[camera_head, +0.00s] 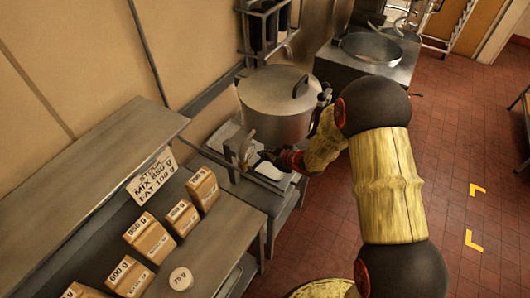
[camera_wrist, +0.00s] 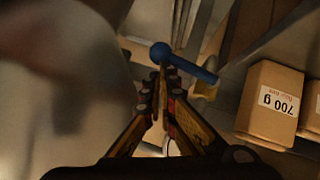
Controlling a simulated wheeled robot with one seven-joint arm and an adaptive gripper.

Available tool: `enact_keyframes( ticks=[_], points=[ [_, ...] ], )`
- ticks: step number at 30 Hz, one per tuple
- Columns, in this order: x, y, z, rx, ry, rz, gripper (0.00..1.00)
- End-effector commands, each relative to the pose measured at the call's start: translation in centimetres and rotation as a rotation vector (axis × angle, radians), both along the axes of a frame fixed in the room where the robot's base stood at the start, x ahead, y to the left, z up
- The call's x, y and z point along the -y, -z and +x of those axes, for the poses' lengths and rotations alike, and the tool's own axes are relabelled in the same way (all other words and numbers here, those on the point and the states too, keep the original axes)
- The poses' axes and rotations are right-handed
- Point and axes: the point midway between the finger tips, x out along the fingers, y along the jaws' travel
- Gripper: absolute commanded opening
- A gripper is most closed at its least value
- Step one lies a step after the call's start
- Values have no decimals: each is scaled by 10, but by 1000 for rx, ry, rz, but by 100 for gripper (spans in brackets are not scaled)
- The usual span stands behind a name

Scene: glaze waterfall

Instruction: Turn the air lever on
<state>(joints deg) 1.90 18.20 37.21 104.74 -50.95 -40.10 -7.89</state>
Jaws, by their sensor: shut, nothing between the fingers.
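The air lever (camera_wrist: 188,66) is a blue bar with a round ball end, joined to a brass-coloured fitting (camera_wrist: 204,91) at its right end in the wrist view. My gripper (camera_wrist: 163,80) is shut and empty, its fingertips just below the ball end in that view. I cannot tell whether they touch the lever. In the head view, my gripper (camera_head: 264,156) is low in front of the large lidded metal pot (camera_head: 270,105), near a small brass-coloured fitting (camera_head: 245,150). The lever is hard to make out there.
A metal counter at the left bears several labelled brown boxes (camera_head: 151,238) and a sign (camera_head: 152,177). A 700 g box (camera_wrist: 270,103) is close on the right in the wrist view. A wide metal pan (camera_head: 371,48) stands behind. The red tiled floor (camera_head: 465,150) at right is largely clear.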

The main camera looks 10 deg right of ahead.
Motion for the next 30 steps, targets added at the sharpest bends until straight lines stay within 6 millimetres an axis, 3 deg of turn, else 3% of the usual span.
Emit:
enact_keyframes(
  ticks=[11,20,30],
  points=[
    [3,8,3,-149,1,113,0],
    [4,29,5,-343,1,262,0],
    [2,52,2,-343,0,261,0]
  ],
)
